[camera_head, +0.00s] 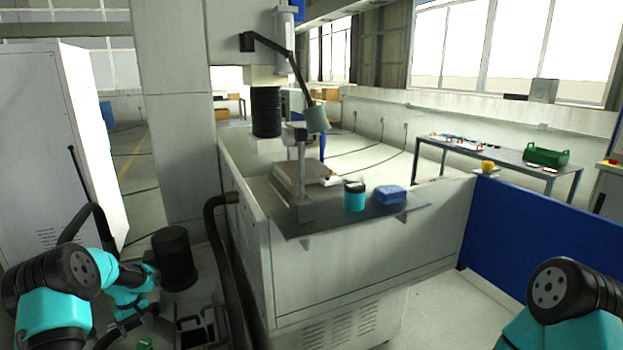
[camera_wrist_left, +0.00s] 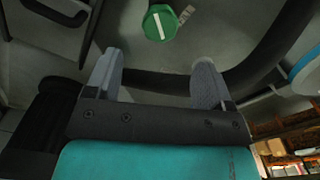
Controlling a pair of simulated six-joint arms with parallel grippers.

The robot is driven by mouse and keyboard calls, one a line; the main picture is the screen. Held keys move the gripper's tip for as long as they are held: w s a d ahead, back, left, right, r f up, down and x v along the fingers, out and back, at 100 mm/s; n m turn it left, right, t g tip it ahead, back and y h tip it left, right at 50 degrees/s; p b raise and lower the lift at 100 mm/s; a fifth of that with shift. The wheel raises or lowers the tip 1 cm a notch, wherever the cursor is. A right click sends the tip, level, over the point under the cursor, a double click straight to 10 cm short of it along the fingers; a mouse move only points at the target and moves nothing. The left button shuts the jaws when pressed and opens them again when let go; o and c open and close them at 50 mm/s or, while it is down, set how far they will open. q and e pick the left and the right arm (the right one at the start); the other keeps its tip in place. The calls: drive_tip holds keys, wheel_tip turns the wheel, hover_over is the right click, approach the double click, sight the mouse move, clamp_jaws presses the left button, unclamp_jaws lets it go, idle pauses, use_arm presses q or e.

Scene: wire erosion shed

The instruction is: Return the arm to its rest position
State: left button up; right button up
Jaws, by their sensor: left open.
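My left arm (camera_head: 125,285) is folded low at the left of the head view. My left gripper (camera_head: 135,325) shows small and dark below its teal links. In the left wrist view the two grey fingers of my left gripper (camera_wrist_left: 156,75) stand wide apart with nothing between them. A green eight-sided piece with a white stripe (camera_wrist_left: 160,22) lies beyond the fingertips, apart from them. My right arm (camera_head: 565,295) shows only a joint at the lower right; its gripper is out of view.
A large grey machine (camera_head: 340,270) fills the middle, its ledge holding a teal-and-black can (camera_head: 355,197) and a blue box (camera_head: 390,195). A black cylinder (camera_head: 175,258) and thick black hose (camera_head: 220,255) stand close to my left arm. A blue panel (camera_head: 530,235) is at right.

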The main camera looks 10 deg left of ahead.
sight(144, 343)
use_arm(q)
wheel_tip(144, 343, down, 7)
drive_tip(key=shift+r, duration=0.2)
drive_tip(key=shift+r, duration=0.15)
idle(0.3)
wheel_tip(144, 343, up, 15)
wheel_tip(144, 343, down, 18)
drive_tip(key=shift+r, duration=0.2)
drive_tip(key=shift+r+m, duration=0.2)
drive_tip(key=shift+m, duration=0.5)
drive_tip(key=m, duration=0.3)
drive_tip(key=shift+m, duration=2.1)
